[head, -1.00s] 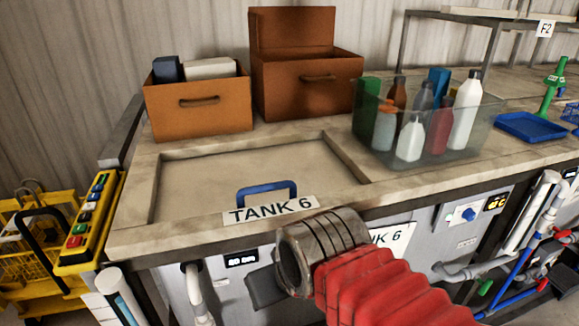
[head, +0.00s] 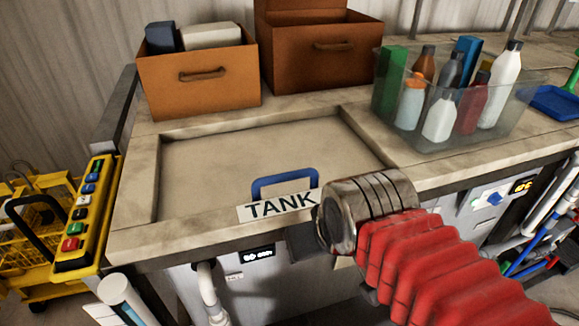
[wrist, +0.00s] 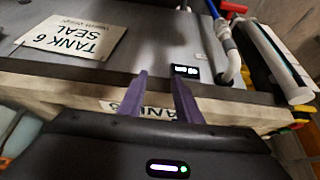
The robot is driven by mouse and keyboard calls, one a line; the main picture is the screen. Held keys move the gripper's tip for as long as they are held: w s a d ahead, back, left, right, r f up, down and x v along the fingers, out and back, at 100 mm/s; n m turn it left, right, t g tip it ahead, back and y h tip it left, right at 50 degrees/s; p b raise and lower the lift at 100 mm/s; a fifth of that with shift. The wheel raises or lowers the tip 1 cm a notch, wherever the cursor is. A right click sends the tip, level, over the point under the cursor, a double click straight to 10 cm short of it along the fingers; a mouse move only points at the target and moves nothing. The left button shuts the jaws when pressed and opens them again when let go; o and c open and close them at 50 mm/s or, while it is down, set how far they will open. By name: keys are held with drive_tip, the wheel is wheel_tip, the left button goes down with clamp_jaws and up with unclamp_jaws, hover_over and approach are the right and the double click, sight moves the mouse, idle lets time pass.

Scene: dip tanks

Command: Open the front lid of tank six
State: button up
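The front lid of tank six (head: 250,165) is a flat beige panel, closed in its frame in the worktop. Its blue handle (head: 285,183) stands at the front edge, behind the white TANK label (head: 275,207). My gripper is mostly hidden behind my arm in the head view; a dark part shows just below the label. In the wrist view, the two purple fingers of my gripper (wrist: 158,77) are apart with nothing between them. They are over the grey tank front, near the upside-down label (wrist: 140,109). The blue handle is not seen there.
Two brown boxes (head: 200,98) (head: 318,68) stand behind the lid. A clear bin of bottles (head: 395,115) is to the right. A yellow button panel (head: 84,215) is at the left. A TANK 6 SEAL sign (wrist: 72,37) and pipes (wrist: 228,50) are on the tank front.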

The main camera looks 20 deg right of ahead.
drive_tip(key=shift+o, duration=0.4)
wheel_tip(320, 180, up, 17)
drive_tip(key=m+g, duration=0.3)
drive_tip(key=m, duration=1.5)
hover_over(290, 173)
drive_tip(key=s, duration=0.3)
drive_tip(key=shift+r, duration=0.1)
drive_tip(key=x, duration=1.4)
drive_tip(key=shift+s, duration=0.2)
drive_tip(key=shift+c, duration=0.3)
clamp_jaws()
